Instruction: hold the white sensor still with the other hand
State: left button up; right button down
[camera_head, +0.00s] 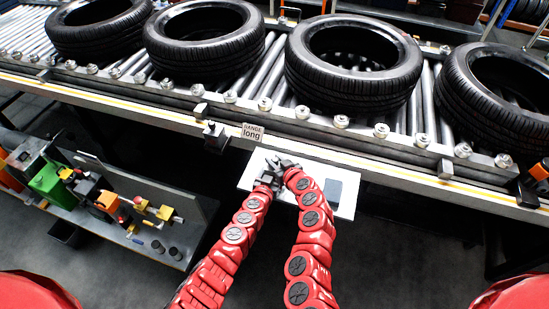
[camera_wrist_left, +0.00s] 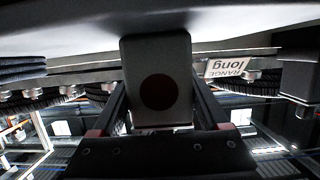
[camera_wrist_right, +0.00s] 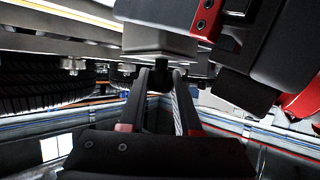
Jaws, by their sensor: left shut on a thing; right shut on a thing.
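My right gripper (camera_wrist_right: 160,78) is shut on that dark piece. In the head view my right gripper (camera_head: 286,165) and my left gripper (camera_head: 268,176) meet over a white board, and they hide most of the sensor.
A "RANGE long" sign (camera_head: 252,132) hangs on the conveyor edge (camera_head: 330,152). Several tyres (camera_head: 352,95) lie on the rollers. A grey bench (camera_head: 150,200) with coloured items stands at left.

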jog(key=shift+w+a+r+m+t+h, duration=0.15)
jog(key=shift+m+t+h, duration=0.25)
jog(key=shift+m+h, duration=0.4)
jog(key=shift+d+m+t+h, duration=0.3)
jog(key=shift+m+h, duration=0.4)
jog(key=shift+h, duration=0.1)
jog(key=shift+a+r+m+h, duration=0.1)
jog(key=shift+r+m+h, duration=0.05)
jog(key=shift+m+h, duration=0.2)
jog(key=shift+w+r, duration=0.15)
jog(key=shift+r, duration=0.1)
jog(key=c, duration=0.6)
grip_release()
jog(key=shift+f, duration=0.1)
